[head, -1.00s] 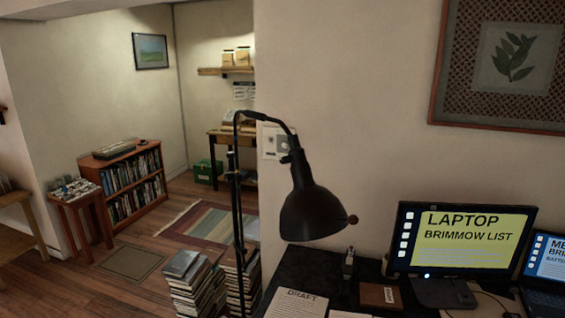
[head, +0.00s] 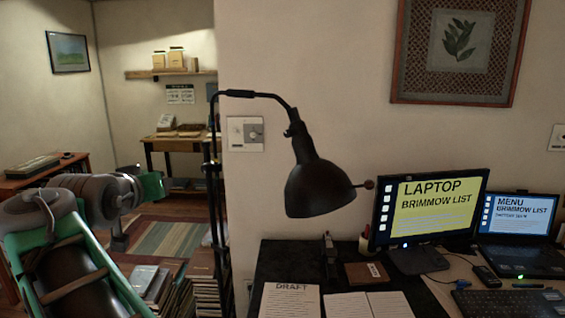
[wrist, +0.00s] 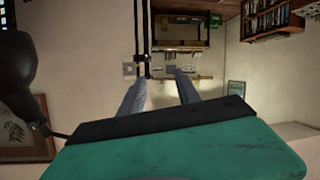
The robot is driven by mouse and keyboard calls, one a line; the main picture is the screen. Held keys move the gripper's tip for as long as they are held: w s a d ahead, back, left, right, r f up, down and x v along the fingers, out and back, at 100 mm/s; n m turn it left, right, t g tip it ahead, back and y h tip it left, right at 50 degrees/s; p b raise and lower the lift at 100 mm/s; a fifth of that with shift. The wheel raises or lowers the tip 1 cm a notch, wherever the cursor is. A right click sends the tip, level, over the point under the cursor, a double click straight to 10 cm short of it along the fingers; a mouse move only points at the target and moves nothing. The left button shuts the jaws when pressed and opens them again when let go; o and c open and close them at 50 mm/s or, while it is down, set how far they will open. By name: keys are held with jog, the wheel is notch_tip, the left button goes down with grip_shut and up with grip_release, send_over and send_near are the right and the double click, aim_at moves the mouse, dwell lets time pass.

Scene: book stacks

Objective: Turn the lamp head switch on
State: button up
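A black desk lamp on a tall pole hangs its cone-shaped lamp head (head: 319,190) above the desk in the head view. A small brownish knob (head: 369,184) on a thin stem sticks out from the head's right side, probably the switch. In the wrist view the scene is upside down; the dark lamp head (wrist: 24,75) fills the left edge, and its thin stem shows below it. My gripper (wrist: 159,78) has its two grey fingers spread with nothing between them. It is apart from the lamp head. In the head view my arm is at lower left, with the fingertips not clear.
The desk (head: 268,263) holds papers, a monitor (head: 430,212) and a laptop (head: 520,232). The lamp pole (head: 215,170) stands between my arm and the lamp head. A wall switch plate (head: 245,133) is behind it. Book stacks (head: 207,285) stand on the floor.

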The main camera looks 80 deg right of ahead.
jog(key=s+d+r+m+g+h+b, duration=0.2)
jog(key=s+d+r+m+g+h, duration=0.25)
jog(key=s, duration=0.45)
jog(key=m+g+y+b, duration=0.1)
jog(key=m+g, duration=0.4)
jog(key=g, duration=0.2)
send_near(286, 134)
jog(key=d, duration=0.1)
jog(key=shift+n, duration=0.25)
jog(key=x, duration=0.2)
jog(key=p+x, duration=0.1)
jog(key=x, duration=0.4)
jog(key=shift+s+r+p, duration=0.1)
jog(key=shift+s+p, duration=0.2)
jog(key=shift+s, duration=0.05)
jog(key=shift+d, duration=0.35)
grip_shut()
